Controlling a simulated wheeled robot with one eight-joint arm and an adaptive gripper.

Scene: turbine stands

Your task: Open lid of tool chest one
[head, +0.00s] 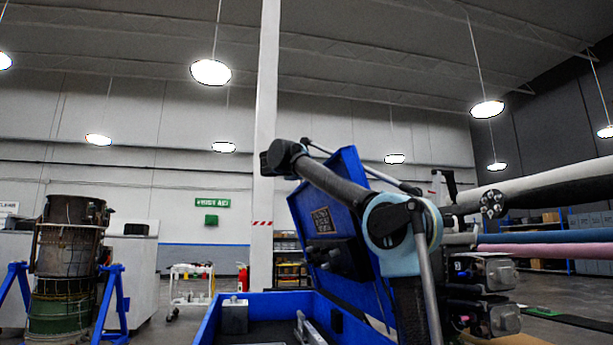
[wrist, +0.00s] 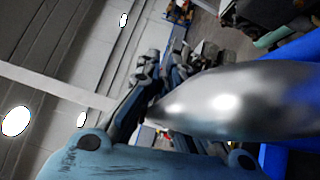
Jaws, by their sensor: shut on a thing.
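The blue tool chest (head: 210,322) stands open at the bottom middle of the head view. Its blue lid (head: 349,170) is raised and tilted, with a plate and dark fittings on its face. My arm crosses in front of the lid and hides part of it. In the wrist view the dark fingers of my gripper (wrist: 142,110) are closed, apparently on a part of the lid; the contact is hard to make out. A large smooth silver bar (wrist: 235,103) reaches to the fingertips there, and blue panels lie behind it at the right.
Inside the chest are a grey box (head: 235,317) and a metal tool (head: 307,328). A drum-like machine (head: 68,250) on blue stands is at the left. A white cart (head: 190,285) stands behind. Long blue and pink bars (head: 545,237) extend at the right.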

